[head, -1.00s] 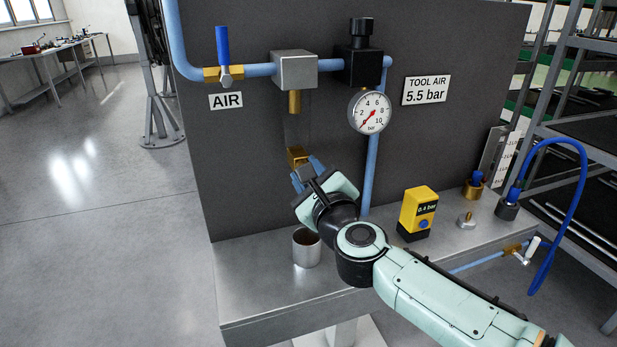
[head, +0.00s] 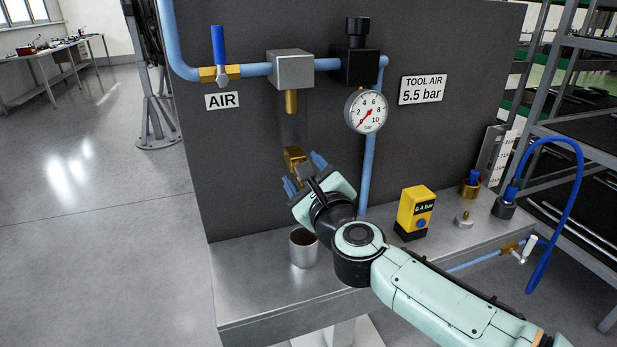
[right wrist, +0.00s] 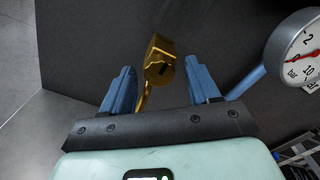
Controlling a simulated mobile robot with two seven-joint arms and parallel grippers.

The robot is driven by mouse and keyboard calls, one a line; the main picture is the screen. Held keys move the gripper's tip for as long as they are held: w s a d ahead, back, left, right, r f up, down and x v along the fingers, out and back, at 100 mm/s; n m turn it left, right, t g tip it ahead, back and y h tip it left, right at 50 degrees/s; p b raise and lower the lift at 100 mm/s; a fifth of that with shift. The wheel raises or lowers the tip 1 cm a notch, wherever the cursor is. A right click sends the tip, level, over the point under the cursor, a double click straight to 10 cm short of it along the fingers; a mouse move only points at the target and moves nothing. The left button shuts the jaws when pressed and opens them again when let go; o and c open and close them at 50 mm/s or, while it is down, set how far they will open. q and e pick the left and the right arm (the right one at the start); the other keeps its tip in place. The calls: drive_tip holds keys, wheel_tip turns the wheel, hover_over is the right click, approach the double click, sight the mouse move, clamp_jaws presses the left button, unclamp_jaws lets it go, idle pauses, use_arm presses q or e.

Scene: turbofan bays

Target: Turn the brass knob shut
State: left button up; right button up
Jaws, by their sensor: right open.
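The brass knob (head: 293,157) is on the dark panel below the grey metal block (head: 291,70) and its brass stub (head: 291,102). In the right wrist view it shows as a brass body (right wrist: 160,62) with a dark slot in its end. A thinner brass piece (right wrist: 143,97) runs down from it. My right gripper (head: 301,169) is open just in front of the knob. Its blue fingers stand apart on either side of the knob in the right wrist view, with visible gaps. Whether the fingertips reach past the knob's face is unclear. My left gripper is not in view.
A metal cup (head: 304,251) stands on the bench (head: 250,295) below the knob. A pressure gauge (head: 367,111) and blue pipes are on the panel. A yellow meter (head: 413,212) stands right of my arm. Blue hose (head: 577,200) and shelving are farther right.

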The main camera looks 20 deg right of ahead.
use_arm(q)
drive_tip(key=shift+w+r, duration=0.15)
use_arm(e)
drive_tip(key=s, duration=1.3)
drive_tip(key=shift+s+d, duration=0.2)
drive_tip(key=shift+d, duration=0.05)
